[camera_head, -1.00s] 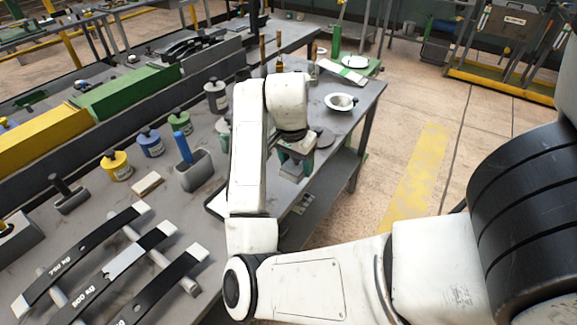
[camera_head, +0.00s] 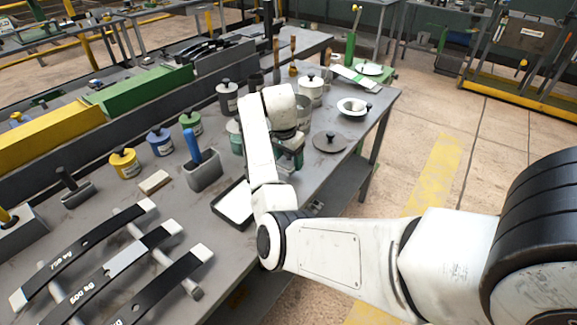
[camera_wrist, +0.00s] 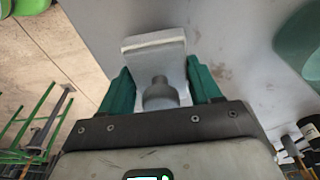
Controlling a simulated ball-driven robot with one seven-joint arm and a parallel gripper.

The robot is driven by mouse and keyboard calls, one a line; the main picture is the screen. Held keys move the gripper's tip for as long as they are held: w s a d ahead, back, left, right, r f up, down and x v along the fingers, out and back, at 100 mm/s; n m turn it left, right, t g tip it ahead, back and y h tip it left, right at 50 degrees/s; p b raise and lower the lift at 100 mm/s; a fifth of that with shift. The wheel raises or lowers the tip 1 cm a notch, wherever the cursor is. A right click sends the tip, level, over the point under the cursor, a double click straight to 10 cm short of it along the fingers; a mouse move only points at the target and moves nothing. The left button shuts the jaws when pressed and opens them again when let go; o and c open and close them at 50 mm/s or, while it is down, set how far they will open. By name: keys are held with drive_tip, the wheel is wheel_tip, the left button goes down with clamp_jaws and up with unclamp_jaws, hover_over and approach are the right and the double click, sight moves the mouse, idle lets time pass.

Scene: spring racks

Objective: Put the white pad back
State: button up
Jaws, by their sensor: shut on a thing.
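My gripper (camera_wrist: 160,88) has green fingers, shut on a pale grey-white block-like pad (camera_wrist: 150,58) with a dark round knob, in the wrist view. A lighter strip runs along the pad's far edge. In the head view my gripper (camera_head: 289,152) is over the right part of the grey table, largely behind my white arm, and I cannot make out the pad there. A shallow black tray (camera_head: 216,207) with a white inside lies on the table left of my arm, partly hidden by it.
A grey holder with a blue handle (camera_head: 203,168), several knobbed jars and the black spring bars (camera_head: 122,258) stand left. The table's edge runs along the right.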

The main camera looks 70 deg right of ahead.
sight(288, 161)
drive_tip(key=shift+w+d+f, duration=0.15)
drive_tip(key=shift+f, duration=0.1)
drive_tip(key=shift+f+p, duration=0.4)
drive_tip(key=shift+f, duration=1.15)
drive_tip(key=o, duration=0.9)
drive_tip(key=shift+f, duration=0.1)
drive_tip(key=shift+o, duration=0.2)
drive_tip(key=r, duration=0.4)
drive_tip(key=a+r+b, duration=0.1)
drive_tip(key=r, duration=0.3)
drive_tip(key=a+r, duration=0.1)
drive_tip(key=r, duration=0.3)
drive_tip(key=shift+w, duration=0.25)
